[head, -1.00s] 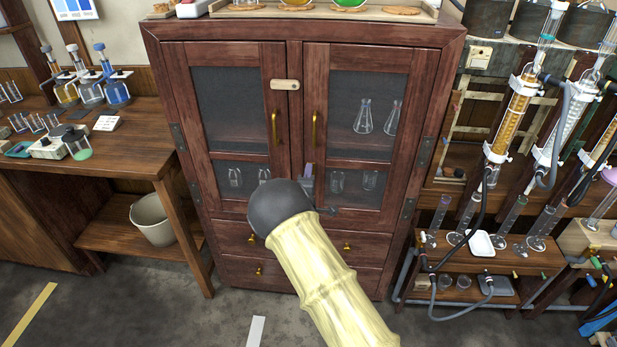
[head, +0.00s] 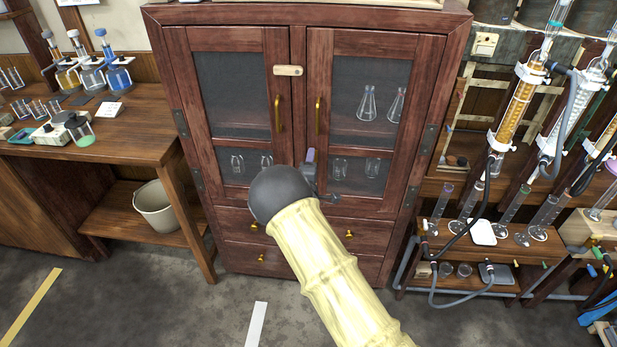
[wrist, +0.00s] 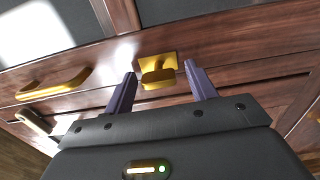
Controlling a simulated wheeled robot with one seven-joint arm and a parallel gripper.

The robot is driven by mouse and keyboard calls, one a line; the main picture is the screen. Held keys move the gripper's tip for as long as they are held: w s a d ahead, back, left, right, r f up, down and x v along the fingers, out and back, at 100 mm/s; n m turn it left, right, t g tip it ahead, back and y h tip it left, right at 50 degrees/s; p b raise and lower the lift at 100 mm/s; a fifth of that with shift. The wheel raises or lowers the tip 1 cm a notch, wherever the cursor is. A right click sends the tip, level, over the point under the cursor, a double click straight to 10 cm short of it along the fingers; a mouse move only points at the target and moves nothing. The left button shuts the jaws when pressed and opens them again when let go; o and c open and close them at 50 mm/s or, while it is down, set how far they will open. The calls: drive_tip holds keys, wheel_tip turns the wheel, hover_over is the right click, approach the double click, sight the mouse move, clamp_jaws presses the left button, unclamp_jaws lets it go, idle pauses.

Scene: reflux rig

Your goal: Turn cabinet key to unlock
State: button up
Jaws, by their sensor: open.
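In the wrist view a brass key (wrist: 158,78) sticks out of a square brass plate on the wood. My gripper (wrist: 160,70) is open, with one purple-grey finger on each side of the key. I see no clear contact between the fingers and the key. In the head view my gripper (head: 311,160) is low in front of the meeting line of the doors, and my arm hides the key.
Two brass door handles (head: 278,114) flank the door gap, with a pale latch plate (head: 288,71) above. Drawers with brass knobs lie below. A wooden bench (head: 100,140) stands at left, and a glassware rack (head: 490,255) with hoses at right.

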drive_tip(key=s, duration=1.7)
drive_tip(key=shift+a+b, duration=0.3)
drive_tip(key=shift+b, duration=0.05)
